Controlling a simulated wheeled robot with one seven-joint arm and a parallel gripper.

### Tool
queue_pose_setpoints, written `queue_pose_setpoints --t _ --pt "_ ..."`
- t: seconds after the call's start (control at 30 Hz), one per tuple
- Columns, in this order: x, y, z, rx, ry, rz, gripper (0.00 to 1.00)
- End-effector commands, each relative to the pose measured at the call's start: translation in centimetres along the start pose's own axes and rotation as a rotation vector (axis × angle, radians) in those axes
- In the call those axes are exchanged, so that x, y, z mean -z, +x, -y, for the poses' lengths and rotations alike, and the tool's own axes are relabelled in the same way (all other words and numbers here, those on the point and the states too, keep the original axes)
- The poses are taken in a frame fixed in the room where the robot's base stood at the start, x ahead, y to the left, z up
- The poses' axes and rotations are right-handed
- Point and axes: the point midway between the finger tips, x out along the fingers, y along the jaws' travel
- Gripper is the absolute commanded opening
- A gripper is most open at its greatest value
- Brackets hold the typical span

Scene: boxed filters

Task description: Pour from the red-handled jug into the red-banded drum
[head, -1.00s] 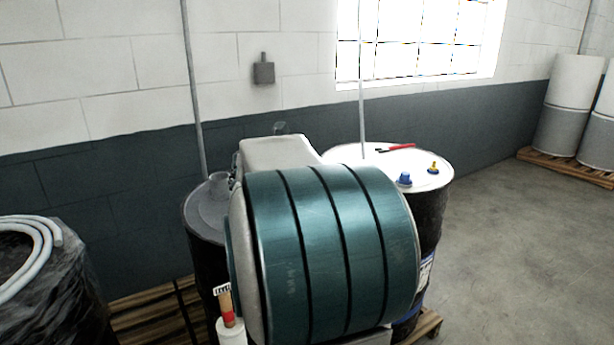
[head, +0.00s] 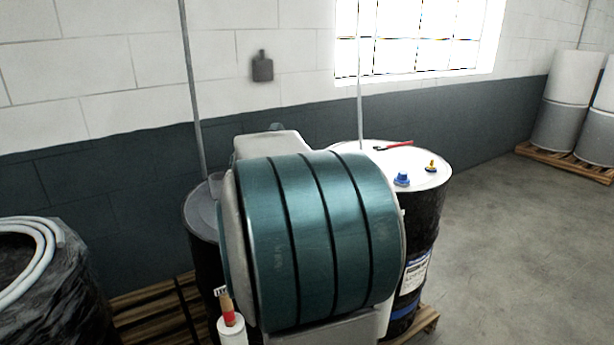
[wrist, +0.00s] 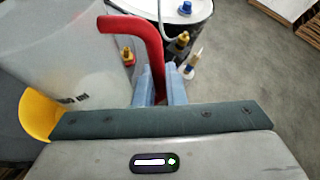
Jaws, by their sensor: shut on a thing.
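In the wrist view my gripper (wrist: 160,85) is shut on the red handle (wrist: 137,27) of a translucent, whitish jug (wrist: 75,65). The jug fills the upper left of that view. A yellow, curved piece (wrist: 38,113) shows at its lower left; I cannot tell whether it belongs to the jug. In the head view my arm hides the gripper and most of the jug. A dark drum with a grey top (head: 200,215) stands left behind my arm. A dark drum with a white top (head: 415,170) and a blue lower band stands to the right. No red band shows on either drum.
A red-handled tool (head: 393,146), a blue cap (head: 401,180) and a small yellow fitting (head: 431,166) are on the white drum top. A white pot with a brush (head: 232,328) is in front. A wrapped bundle with hose (head: 45,260) is at left.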

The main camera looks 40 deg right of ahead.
Motion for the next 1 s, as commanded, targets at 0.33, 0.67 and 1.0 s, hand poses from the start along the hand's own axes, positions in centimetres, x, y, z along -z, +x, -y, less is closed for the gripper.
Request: queue_pose_setpoints --t 0.33,0.67,1.0 --pt "-0.17 -0.07 0.06 0.002 -0.004 0.000 0.00" --pt "-0.34 -0.17 0.17 0.011 -0.028 -0.005 0.00" --pt "-0.50 -0.26 0.31 0.023 -0.056 -0.011 0.00"
